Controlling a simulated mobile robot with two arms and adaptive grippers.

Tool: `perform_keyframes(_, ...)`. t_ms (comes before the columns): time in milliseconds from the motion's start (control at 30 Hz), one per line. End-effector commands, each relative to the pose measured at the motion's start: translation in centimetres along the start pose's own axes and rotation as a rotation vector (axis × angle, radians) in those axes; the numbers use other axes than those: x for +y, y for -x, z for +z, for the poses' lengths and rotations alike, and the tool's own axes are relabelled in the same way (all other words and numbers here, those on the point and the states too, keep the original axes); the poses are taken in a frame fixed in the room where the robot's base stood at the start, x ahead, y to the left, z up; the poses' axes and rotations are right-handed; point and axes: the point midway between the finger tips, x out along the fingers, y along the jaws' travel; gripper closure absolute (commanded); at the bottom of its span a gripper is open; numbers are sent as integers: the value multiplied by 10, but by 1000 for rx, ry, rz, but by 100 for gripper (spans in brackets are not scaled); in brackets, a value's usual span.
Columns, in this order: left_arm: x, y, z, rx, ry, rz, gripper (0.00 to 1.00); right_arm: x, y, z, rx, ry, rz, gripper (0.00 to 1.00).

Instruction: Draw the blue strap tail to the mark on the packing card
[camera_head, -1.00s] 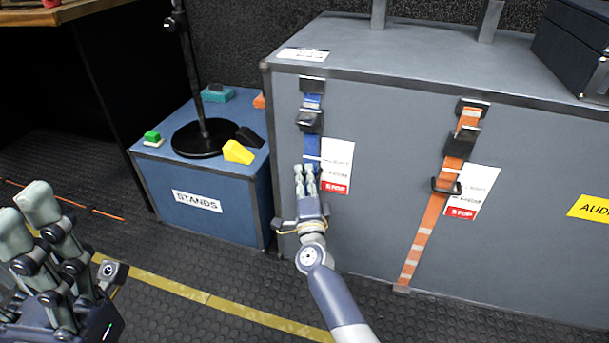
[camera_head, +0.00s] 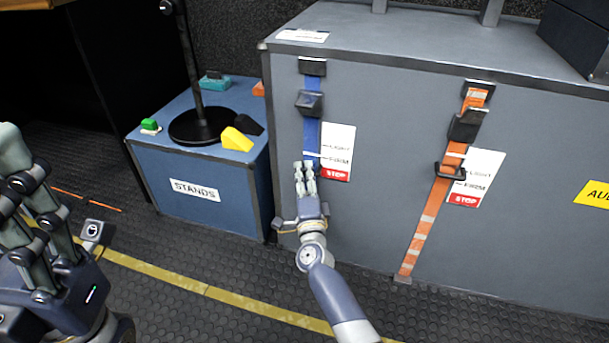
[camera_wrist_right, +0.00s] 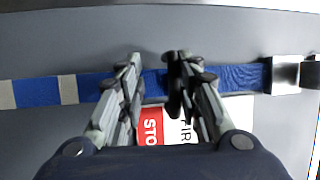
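The blue strap (camera_head: 312,134) runs down the front of the grey case through a dark buckle (camera_head: 309,103). A pale band on it (camera_head: 311,154) sits between the LIGHT and FIRM lines of the white packing card (camera_head: 338,140), nearer FIRM. A red STOP field is below these lines. My right gripper (camera_head: 305,170) is on the strap just below that band. In the right wrist view, its fingers (camera_wrist_right: 152,75) lie against the strap (camera_wrist_right: 235,77) with a gap between them; they hide part of the strap and card. My left gripper (camera_head: 30,190) is away at the left, partly cut off.
An orange strap (camera_head: 432,205) with its own card (camera_head: 477,177) hangs farther right on the case (camera_head: 390,150). A blue STANDS box (camera_head: 230,190) with a black stand and several small blocks is to the left. The floor (camera_head: 170,305) in front is clear.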

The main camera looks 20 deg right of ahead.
Motion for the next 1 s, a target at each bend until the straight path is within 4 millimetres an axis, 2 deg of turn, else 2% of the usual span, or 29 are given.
perform_keyframes(233,0,0,0,-1,0,-1,47,0,2,1,-2,1,1,70)
perform_keyframes(367,0,0,0,-1,0,-1,47,1,11,1,-2,0,1,70)
perform_keyframes(800,0,0,0,0,0,-1,47,1,92,0,0,1,2,70)
perform_keyframes(1000,0,0,0,0,0,0,47,0,115,0,0,0,-1,70)
